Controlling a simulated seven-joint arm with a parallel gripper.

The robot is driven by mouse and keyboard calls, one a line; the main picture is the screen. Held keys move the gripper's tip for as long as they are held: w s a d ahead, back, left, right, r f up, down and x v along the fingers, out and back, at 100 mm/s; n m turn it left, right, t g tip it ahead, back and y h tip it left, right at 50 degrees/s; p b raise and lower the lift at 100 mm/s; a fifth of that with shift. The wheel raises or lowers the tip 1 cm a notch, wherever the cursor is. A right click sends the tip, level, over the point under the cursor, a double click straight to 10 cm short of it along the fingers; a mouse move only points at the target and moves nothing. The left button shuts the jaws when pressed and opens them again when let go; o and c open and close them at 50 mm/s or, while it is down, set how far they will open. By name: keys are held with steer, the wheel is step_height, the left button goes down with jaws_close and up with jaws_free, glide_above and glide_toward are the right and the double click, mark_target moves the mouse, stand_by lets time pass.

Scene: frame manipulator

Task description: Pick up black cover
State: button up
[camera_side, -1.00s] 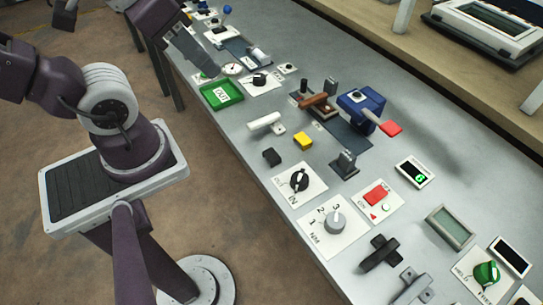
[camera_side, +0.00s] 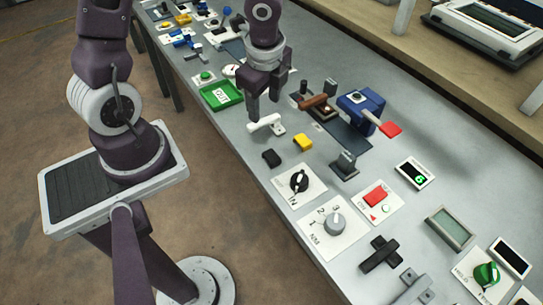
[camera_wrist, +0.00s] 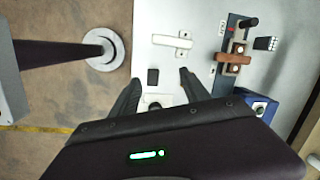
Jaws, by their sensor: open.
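The black cover (camera_side: 271,157) is a small dark block lying on the grey table near its front edge, just left of a small yellow block (camera_side: 303,142). In the wrist view the black cover (camera_wrist: 153,76) shows between my two fingertips, below the white handle. My gripper (camera_side: 265,108) is open, points down and is empty. In the side view it hangs above the table by the white handle (camera_side: 265,123), farther up the picture than the cover. The wrist view also shows my gripper (camera_wrist: 160,78) with its fingers spread; the yellow block is not visible there.
A green tray (camera_side: 207,101) lies left of my gripper. A brown handle (camera_side: 313,102) and a blue box with a red lever (camera_side: 391,129) stand to the right. Dial panels (camera_side: 318,176) lie below the cover. Bare table surrounds the cover.

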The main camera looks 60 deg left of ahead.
mark_target(271, 156)
steer(key=d+f+m, duration=0.1)
steer(key=f, duration=0.1)
steer(key=d+f+m+h, duration=0.1)
steer(key=f, duration=0.2)
steer(key=d+f+m+g+h, duration=0.1)
steer(key=f, duration=0.1)
steer(key=shift+w+f+m, duration=0.25)
steer(key=shift+f+m, duration=0.05)
steer(key=shift+m, duration=0.1)
steer(key=f, duration=0.7)
steer(key=shift+s+a, duration=0.15)
steer(key=shift+s, duration=0.1)
jaws_close()
